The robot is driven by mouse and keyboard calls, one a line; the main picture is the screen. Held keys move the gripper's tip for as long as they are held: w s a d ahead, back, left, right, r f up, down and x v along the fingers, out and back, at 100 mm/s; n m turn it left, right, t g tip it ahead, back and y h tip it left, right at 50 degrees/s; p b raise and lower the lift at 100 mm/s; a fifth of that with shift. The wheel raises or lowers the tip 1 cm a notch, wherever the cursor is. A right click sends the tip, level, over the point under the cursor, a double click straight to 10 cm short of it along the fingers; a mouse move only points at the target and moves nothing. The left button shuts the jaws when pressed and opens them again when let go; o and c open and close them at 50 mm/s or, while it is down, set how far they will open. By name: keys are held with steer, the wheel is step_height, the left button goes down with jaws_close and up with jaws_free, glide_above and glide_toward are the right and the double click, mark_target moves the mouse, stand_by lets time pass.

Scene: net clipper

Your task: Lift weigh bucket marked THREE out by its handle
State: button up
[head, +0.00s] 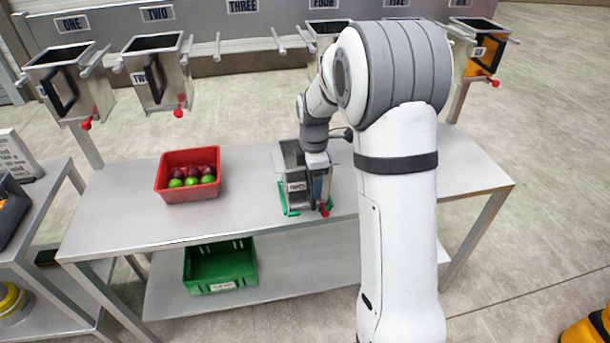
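A grey metal weigh bucket (291,163) with a small label that seems to read THREE stands upright on the table, at a green frame or stand (283,200) that shows around its base. A red knob (325,210) sits at its lower front right. My gripper (319,178) points down at the bucket's right front side, where the handle would be. My wrist hides the handle and the fingertips, so I cannot tell whether the fingers are shut on it. Under the THREE sign (242,6) the rail (245,47) holds only bare pegs, with no bucket.
Buckets ONE (68,80) and TWO (157,70) hang at the left of the rail, and an orange-sided one (476,52) at the right. A red crate (170,193) of fruit stands left on the steel table (120,215). A green crate (220,268) sits on the lower shelf.

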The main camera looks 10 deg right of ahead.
steer(key=shift+r, duration=0.1)
jaws_close()
stand_by(0.5)
